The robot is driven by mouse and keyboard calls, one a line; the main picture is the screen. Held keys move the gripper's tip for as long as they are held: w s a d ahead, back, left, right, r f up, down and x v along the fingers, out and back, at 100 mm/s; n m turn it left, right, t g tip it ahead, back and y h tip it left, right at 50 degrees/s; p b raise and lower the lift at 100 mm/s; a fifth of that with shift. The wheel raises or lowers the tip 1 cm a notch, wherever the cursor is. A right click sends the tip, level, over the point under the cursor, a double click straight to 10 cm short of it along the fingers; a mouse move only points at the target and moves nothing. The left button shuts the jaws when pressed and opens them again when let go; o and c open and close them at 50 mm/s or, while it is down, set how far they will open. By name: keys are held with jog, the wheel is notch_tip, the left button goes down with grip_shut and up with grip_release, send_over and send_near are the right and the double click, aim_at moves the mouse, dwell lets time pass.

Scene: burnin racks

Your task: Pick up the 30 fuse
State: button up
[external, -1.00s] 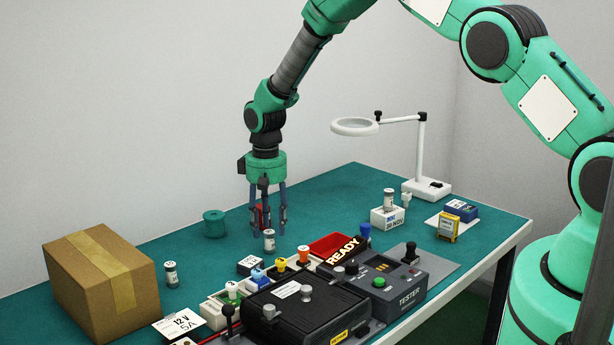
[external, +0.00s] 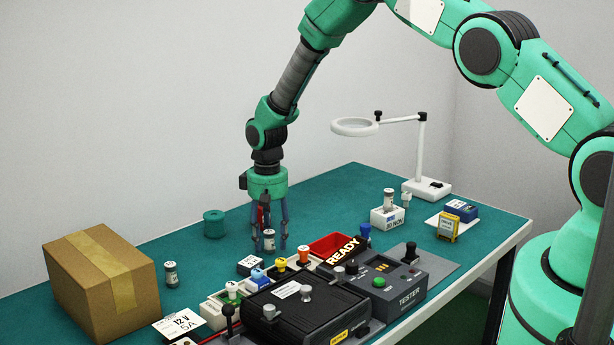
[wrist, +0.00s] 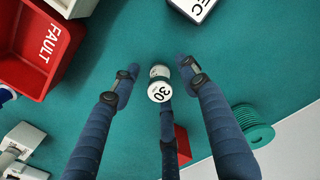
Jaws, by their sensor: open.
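The 30 fuse (wrist: 159,90) is a small white-capped cylinder marked "30" in the wrist view. It stands upright on the green table and lies between the open fingers of my gripper (wrist: 152,84). In the external view the fuse (external: 269,239) stands under my gripper (external: 270,245), whose fingers reach down around it. I see no clear contact between the fingers and the fuse.
A red FAULT tray (wrist: 38,45) lies to the left in the wrist view. A white-labelled box (wrist: 194,5) is at its top edge. A green spool (external: 214,223), a cardboard box (external: 102,284) and the tester (external: 391,290) stand on the table.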

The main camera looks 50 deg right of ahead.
aim_at(269, 232)
grip_shut()
jog(key=shift+r+b, duration=0.6)
jog(key=shift+r, duration=4.45)
